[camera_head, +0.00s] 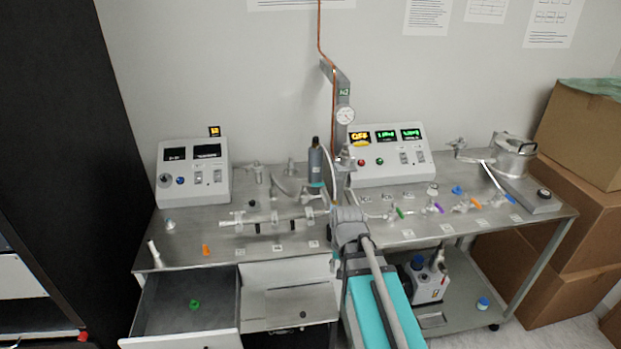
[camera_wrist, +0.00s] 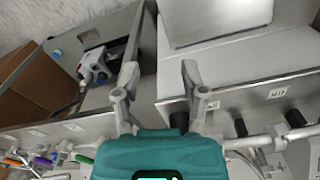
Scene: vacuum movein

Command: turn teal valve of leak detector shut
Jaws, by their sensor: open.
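My gripper (camera_wrist: 160,68) is open and empty in the wrist view, its two fingers apart over the front edge of the bench. In the head view, my arm covers the middle of the bench and hides the fingers. A small teal part (camera_head: 316,184) shows at the foot of an upright grey cylinder (camera_head: 316,163), left of my arm. I cannot tell whether it is the teal valve. A pipe run with green (camera_head: 400,213), purple (camera_head: 439,208), orange (camera_head: 475,203) and blue (camera_head: 511,199) handles lies right of my arm. None of the devices is readably labelled leak detector.
A metal bench (camera_head: 185,245) carries a left control box (camera_head: 194,172) and a right one (camera_head: 392,155). A pump (camera_head: 430,280) stands on the lower shelf. Cardboard boxes (camera_head: 545,220) stand at right.

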